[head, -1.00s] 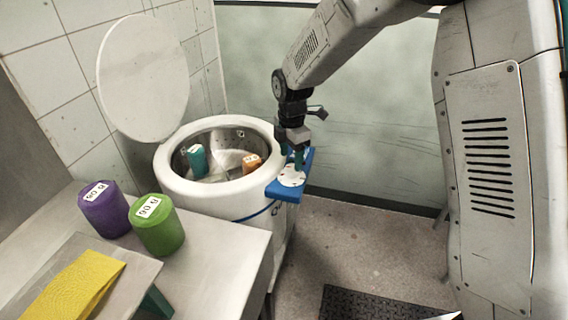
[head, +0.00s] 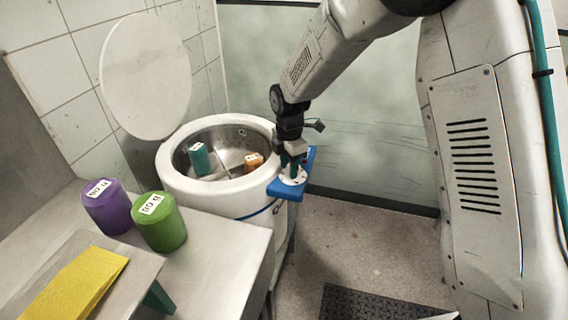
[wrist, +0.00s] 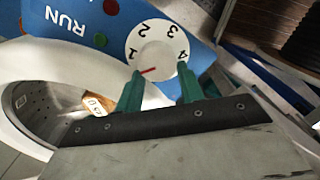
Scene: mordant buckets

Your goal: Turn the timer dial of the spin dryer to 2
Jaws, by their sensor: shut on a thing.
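The spin dryer (head: 175,187) is a white round tub with its lid (head: 147,75) raised. Its blue control panel (head: 312,165) sticks out on the right side of the rim. The white timer dial (head: 287,181) sits on that panel; in the wrist view the dial (wrist: 155,48) shows numerals 1 to 4. A short red line on it lies just below the 1, clear of the 2. My gripper (head: 292,166) points down at the dial. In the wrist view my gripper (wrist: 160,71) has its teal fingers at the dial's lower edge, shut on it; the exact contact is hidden.
A teal block (head: 199,158) and an orange block (head: 253,162) are in the drum. A purple tub (head: 106,210), a green tub (head: 158,226) and a yellow cloth (head: 75,287) are on the left bench. A dark mat (head: 370,305) lies on the floor.

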